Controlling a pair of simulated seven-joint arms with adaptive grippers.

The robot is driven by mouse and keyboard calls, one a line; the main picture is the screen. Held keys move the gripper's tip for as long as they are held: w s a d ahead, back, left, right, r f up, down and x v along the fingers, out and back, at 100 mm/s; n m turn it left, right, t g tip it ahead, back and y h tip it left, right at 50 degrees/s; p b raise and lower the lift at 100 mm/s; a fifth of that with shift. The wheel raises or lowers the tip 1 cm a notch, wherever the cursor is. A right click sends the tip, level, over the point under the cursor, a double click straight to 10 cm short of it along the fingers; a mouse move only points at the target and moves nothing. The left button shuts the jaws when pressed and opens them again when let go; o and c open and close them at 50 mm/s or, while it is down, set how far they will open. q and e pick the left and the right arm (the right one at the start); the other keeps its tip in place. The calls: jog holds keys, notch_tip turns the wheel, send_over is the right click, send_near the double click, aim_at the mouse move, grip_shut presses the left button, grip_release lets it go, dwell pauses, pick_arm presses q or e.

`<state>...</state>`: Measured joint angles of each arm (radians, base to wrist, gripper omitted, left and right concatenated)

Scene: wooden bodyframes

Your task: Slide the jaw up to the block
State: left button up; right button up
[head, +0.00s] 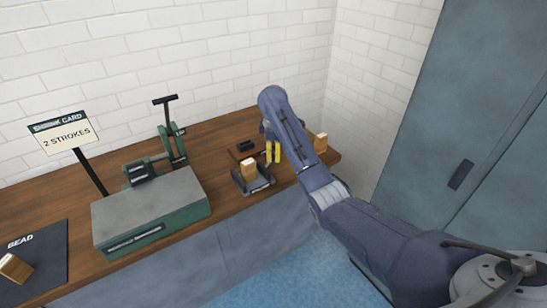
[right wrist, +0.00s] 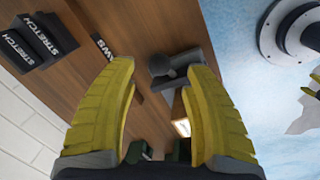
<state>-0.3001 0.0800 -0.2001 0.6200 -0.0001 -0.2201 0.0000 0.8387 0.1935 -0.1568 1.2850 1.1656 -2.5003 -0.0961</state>
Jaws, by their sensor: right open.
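A small dark vise (head: 262,184) stands near the bench's front edge in the head view, with an upright tan wooden block (head: 248,169) in it. My right gripper (head: 273,153) is behind and right of the block, with yellow fingers pointing down. In the right wrist view the right gripper (right wrist: 160,72) is open and empty. A dark grey vise part with a rounded knob (right wrist: 167,63) shows beyond and between its fingertips. The block (right wrist: 182,128) shows partly beside the right finger. Whether the jaw touches the block is unclear. My left gripper is not in view.
A green machine with a grey top (head: 150,205) and a lever stands left on the wooden bench (head: 222,153). A sign reads "2 STROKES" (head: 64,134). Dark "STRETCH" pieces (right wrist: 42,42) lie on the bench.

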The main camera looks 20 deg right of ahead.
aim_at(273, 155)
jog(key=shift+w+d+f, duration=0.1)
jog(key=shift+w+f, duration=0.1)
jog(key=shift+f, duration=0.85)
jog(key=shift+w+d+f, duration=0.1)
jog(key=shift+w+f, duration=0.1)
jog(key=shift+f, duration=0.8)
jog(key=shift+c, duration=0.3)
grip_shut()
jog(key=shift+a, duration=0.1)
